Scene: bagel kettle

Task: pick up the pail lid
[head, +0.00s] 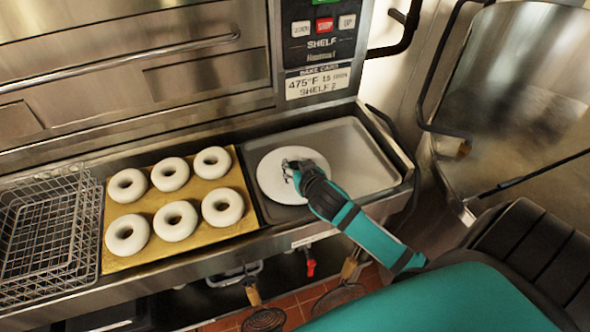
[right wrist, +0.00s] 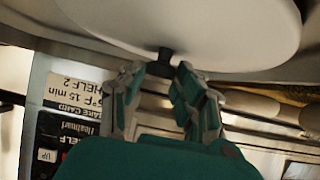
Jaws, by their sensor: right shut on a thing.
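The pail lid (head: 268,176) is a round white disc over the grey metal tray (head: 360,150) in the head view. I cannot tell whether it rests on the tray or hangs just above it. My right gripper (head: 292,170) comes in from the lower right and is at the middle of the lid. In the right wrist view the white lid (right wrist: 230,30) fills the top, and a small black knob (right wrist: 165,56) sits between the fingertips of my right gripper (right wrist: 161,70), which is shut on it. My left gripper is not in view.
Several pale bagels (head: 170,175) lie on a golden board (head: 200,188) left of the tray. Wire baskets (head: 45,235) stand at the far left. The oven front (head: 150,60) rises behind. A large metal kettle (head: 530,90) with black pipes is at the right.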

